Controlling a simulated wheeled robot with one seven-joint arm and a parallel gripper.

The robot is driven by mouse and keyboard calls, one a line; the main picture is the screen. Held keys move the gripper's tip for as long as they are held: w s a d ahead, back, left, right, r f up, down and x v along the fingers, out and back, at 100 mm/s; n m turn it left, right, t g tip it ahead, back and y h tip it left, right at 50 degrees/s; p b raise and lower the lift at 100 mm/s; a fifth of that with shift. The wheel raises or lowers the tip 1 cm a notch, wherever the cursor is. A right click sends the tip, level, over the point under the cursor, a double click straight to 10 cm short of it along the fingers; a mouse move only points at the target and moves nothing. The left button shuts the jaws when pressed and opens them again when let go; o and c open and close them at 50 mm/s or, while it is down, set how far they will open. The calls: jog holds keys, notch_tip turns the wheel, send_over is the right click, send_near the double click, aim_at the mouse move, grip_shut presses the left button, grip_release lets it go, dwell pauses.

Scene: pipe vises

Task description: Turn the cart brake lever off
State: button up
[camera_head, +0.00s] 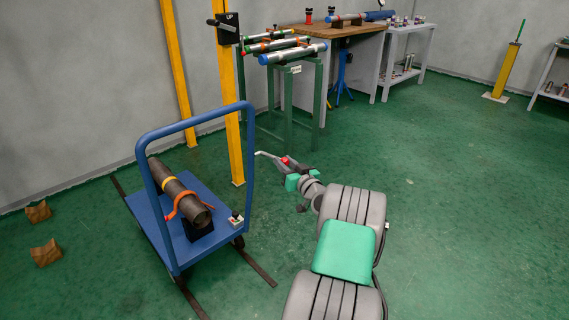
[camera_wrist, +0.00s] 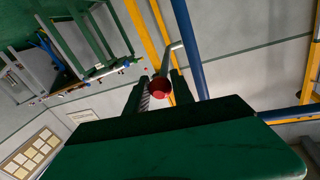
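The blue cart (camera_head: 158,222) stands at the left in the head view. A small brake lever with a black knob (camera_head: 235,214) sits on its near right corner, above a white and red plate (camera_head: 236,222); its exact setting is too small to tell. My gripper (camera_head: 290,165) is to the right of the cart handle, higher in the picture than the lever and apart from it. It appears shut on a bent grey rod with a red grip (camera_head: 262,154). In the wrist view the red grip (camera_wrist: 160,87) lies between the two fingers (camera_wrist: 160,80). The lever is not visible there.
A brown pipe (camera_head: 178,190) with an orange strap lies on the cart. The blue cart handle (camera_head: 248,150) rises near my gripper. A yellow post (camera_head: 230,120) and a green pipe stand (camera_head: 290,95) are behind.

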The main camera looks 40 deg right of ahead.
grip_shut()
dwell(0.9)
